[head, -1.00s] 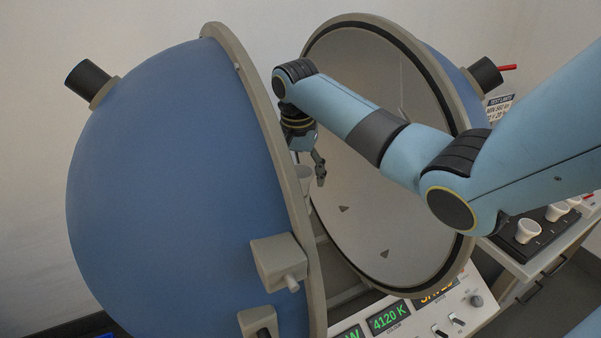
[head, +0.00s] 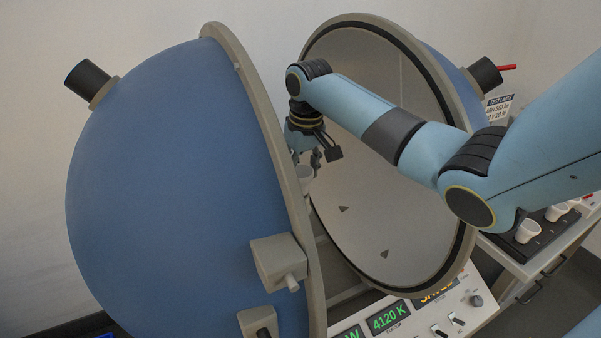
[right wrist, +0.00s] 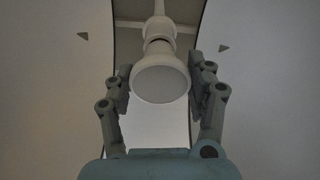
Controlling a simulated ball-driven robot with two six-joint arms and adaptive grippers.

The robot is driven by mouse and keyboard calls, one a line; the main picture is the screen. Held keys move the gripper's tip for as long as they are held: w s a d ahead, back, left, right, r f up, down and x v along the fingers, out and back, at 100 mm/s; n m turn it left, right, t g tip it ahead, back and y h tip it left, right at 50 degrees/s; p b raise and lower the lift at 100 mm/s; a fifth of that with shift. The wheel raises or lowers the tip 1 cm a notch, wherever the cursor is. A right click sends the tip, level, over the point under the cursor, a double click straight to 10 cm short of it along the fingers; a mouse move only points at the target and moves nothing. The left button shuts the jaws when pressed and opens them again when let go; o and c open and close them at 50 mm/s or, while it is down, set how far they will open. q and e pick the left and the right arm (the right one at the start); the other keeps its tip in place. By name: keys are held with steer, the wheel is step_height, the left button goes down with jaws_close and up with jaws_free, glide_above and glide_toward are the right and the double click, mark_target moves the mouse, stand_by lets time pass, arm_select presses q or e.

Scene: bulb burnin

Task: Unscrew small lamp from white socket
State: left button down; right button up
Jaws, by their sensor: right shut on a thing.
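The small lamp (right wrist: 160,80) is white with a broad round face, seen face-on in the right wrist view. Behind it is the white socket (right wrist: 159,27) on a thin post. My right gripper (right wrist: 161,70) is shut on the lamp, one jointed finger on each side of its rim. In the head view my right gripper (head: 317,158) hangs down between the two half spheres. A white piece (head: 304,178) shows just below it, partly hidden by the left half's rim; I cannot tell lamp from socket there. My left gripper is not in view.
The blue left half sphere (head: 170,180) and the open right half (head: 375,180) leave a narrow gap around my right arm. A control panel (head: 450,318) with a green 4120 K display sits below. White lamps (head: 528,231) stand in a black rack at the right.

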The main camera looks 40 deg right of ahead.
steer(key=n, duration=0.5)
steer(key=shift+n+y, duration=0.3)
steer(key=n, duration=0.6)
steer(key=shift+n+g+y, duration=0.3)
steer(key=shift+y, duration=0.1)
steer(key=o, duration=1)
steer(key=shift+o, duration=0.2)
